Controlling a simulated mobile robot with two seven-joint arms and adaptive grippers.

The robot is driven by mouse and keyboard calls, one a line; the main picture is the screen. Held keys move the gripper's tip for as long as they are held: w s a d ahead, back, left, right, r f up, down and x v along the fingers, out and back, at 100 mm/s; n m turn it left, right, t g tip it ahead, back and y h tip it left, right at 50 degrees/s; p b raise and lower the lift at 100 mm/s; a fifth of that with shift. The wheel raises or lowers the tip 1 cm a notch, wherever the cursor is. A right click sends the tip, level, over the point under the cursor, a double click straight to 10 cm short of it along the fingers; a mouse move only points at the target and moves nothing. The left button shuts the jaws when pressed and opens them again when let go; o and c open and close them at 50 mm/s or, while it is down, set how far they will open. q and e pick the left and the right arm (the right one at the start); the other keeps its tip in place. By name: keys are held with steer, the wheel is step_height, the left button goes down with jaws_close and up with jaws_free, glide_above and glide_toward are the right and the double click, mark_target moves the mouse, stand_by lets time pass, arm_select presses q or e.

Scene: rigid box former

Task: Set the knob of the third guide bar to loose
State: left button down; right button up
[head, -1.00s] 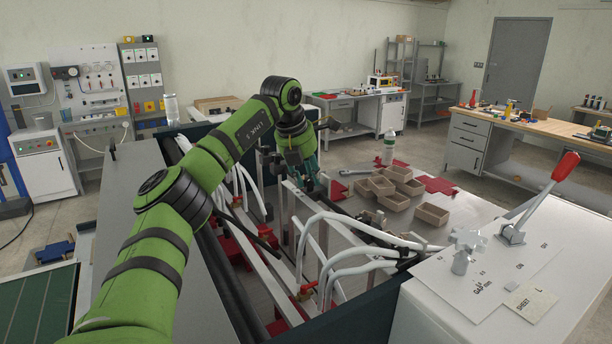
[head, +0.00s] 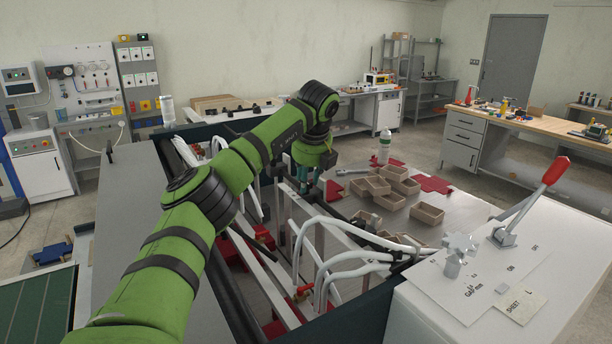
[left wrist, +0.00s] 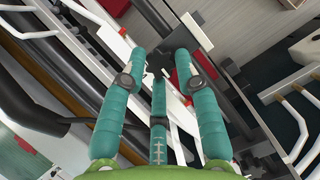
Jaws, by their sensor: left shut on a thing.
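My left gripper (head: 307,184) reaches down among the bars of the former. In the left wrist view its three teal fingers (left wrist: 158,68) close around a small dark piece, apparently a knob (left wrist: 157,60), partly hidden by the fingertips. A grey T-shaped metal piece (left wrist: 194,34) lies just beyond the fingertips. White guide bars (head: 264,262) run along the inside of the former. I cannot tell from these views which bar the gripped knob belongs to or how it is set. My right gripper is not in view.
White bent tubes (head: 345,232) stand close to the right of the gripper. A white cabinet (head: 480,275) with a red-handled lever (head: 556,170) and a star knob (head: 458,247) stands at front right.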

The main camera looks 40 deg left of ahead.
arm_select(q)
steer(key=shift+f+n+g, duration=0.2)
steer(key=shift+n+g, duration=0.2)
steer(key=shift+n, duration=0.5)
